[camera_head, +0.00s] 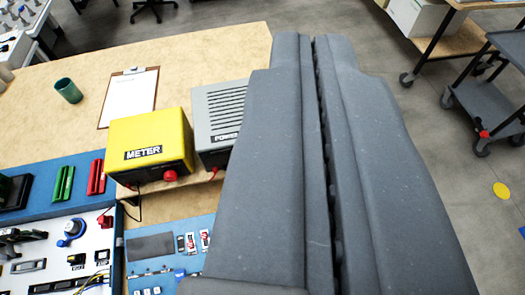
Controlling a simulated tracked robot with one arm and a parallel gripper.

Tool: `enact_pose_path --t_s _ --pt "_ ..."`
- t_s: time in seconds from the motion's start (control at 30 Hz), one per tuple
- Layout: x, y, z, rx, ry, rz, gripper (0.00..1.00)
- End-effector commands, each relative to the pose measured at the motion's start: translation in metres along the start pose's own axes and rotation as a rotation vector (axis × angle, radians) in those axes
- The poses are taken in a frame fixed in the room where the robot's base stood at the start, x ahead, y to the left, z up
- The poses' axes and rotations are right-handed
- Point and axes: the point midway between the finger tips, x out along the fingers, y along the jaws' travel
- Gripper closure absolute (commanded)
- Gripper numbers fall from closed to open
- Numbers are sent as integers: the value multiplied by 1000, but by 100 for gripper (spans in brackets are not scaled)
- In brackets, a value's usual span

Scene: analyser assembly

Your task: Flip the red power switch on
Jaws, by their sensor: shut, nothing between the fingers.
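My gripper (316,42) fills the middle and right of the view, its two dark grey fingers shut with nothing between them. A grey slotted box (218,104), with a partly covered label that seems to read POWER, stands left of the fingers. The fingers hide its right side. No switch that I can surely name as the red power switch shows. A small red part (105,221) sits at the upper right of the white component panel (45,240) at lower left, but I cannot tell whether it is a switch.
A yellow METER box (150,143) with a red knob (170,176) stands beside the grey box on the wooden table (215,55). A clipboard (130,96) and green cup (68,90) lie behind. A blue board (150,265) holds small parts. A cart (475,100) stands right.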

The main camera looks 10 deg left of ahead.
Motion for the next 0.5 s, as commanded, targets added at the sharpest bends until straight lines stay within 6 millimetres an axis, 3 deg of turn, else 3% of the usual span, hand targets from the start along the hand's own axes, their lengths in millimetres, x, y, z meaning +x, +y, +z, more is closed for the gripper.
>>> enact_pose_path --t_s 0.33,0.43,0.5 --pt "3 0 1 7 -5 -2 100" --pt "20 0 11 49 -36 -13 100" --pt "44 1 26 109 -78 -26 100"
